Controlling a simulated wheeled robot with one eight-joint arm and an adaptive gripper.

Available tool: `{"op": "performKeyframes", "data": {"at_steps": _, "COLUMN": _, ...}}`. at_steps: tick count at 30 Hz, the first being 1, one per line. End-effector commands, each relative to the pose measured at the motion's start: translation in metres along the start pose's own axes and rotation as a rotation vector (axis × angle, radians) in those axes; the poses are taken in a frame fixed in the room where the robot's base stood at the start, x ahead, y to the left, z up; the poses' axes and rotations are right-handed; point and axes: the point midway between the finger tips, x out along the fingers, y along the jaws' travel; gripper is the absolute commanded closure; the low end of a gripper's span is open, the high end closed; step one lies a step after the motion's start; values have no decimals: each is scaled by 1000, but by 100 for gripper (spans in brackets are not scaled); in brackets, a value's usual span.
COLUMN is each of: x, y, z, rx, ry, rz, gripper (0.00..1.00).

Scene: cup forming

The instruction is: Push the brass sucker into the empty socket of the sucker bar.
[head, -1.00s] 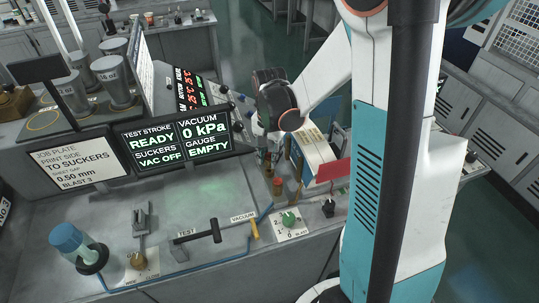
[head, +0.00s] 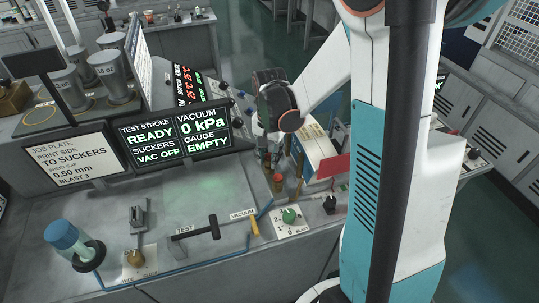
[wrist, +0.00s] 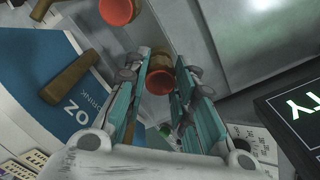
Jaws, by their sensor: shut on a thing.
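In the wrist view, a brass sucker (wrist: 187,58) with a red lip sits between the teal fingers of my gripper (wrist: 172,75), which is shut on it. Its red end faces the camera. In the head view my gripper (head: 272,140) points down over the back right of the bench, and its fingertips are hard to make out. A second red-ended brass piece (wrist: 118,12) shows at the top of the wrist view, apart from the fingers. I cannot clearly make out the sucker bar or its empty socket.
A brass rod (wrist: 70,78) lies over a blue and white printed surface left of the fingers. A green knob (head: 289,216) and display screens (head: 176,135) are nearby.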

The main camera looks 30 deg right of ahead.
Motion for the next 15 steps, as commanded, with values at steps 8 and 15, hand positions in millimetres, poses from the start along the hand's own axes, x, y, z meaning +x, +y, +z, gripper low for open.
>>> {"op": "performKeyframes", "data": {"at_steps": 8, "x": 7, "y": 0, "z": 0, "rx": 0, "ry": 0, "rz": 0, "gripper": 99}}
{"op": "performKeyframes", "data": {"at_steps": 15, "x": 13, "y": 0, "z": 0, "rx": 0, "ry": 0, "rz": 0, "gripper": 99}}
